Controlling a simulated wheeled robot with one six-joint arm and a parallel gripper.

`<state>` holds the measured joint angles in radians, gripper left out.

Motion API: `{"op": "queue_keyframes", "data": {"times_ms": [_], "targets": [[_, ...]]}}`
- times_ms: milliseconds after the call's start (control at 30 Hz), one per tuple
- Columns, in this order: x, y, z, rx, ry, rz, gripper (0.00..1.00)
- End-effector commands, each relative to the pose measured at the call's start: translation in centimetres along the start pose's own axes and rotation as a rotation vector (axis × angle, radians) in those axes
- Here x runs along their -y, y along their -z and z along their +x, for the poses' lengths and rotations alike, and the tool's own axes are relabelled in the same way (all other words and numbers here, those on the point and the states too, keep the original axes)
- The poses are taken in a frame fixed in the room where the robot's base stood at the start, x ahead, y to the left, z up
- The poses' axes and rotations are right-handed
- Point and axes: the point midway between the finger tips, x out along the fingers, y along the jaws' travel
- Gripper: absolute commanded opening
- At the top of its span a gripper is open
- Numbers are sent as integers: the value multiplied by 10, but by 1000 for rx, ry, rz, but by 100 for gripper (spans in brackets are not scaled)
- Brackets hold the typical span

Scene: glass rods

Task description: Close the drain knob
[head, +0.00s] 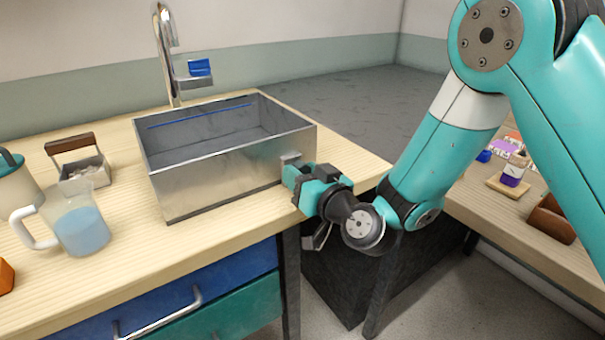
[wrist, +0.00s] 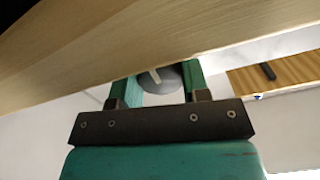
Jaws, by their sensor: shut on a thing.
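My gripper (head: 292,174) is at the right end of the front wall of the metal sink basin (head: 215,178). In the wrist view my gripper (wrist: 163,84) has its two green fingers on either side of the round grey drain knob (wrist: 172,82), shut on it. A pale pointer mark shows on the knob's face, tilted in the picture. The knob's far edge is partly hidden behind the pale wooden edge. In the head view the fingers cover the knob, and only a small grey metal piece shows just above them.
A faucet (head: 166,60) with a blue-marked lever stands behind the basin. A jug of blue liquid (head: 78,225) and a small metal box with a wooden handle (head: 85,172) stand left on the counter (head: 215,235). Drawers are below. A side counter is at right.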

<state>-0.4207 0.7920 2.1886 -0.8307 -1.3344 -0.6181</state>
Motion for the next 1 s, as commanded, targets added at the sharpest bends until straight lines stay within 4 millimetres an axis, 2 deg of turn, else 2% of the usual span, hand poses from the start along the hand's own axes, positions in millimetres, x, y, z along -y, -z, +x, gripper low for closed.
{"op": "queue_keyframes", "data": {"times_ms": [367, 1000], "targets": [[0, 1, 0, 0, -1, 136, 19], [0, 1, 0, -1, -2, 725, 19]]}}
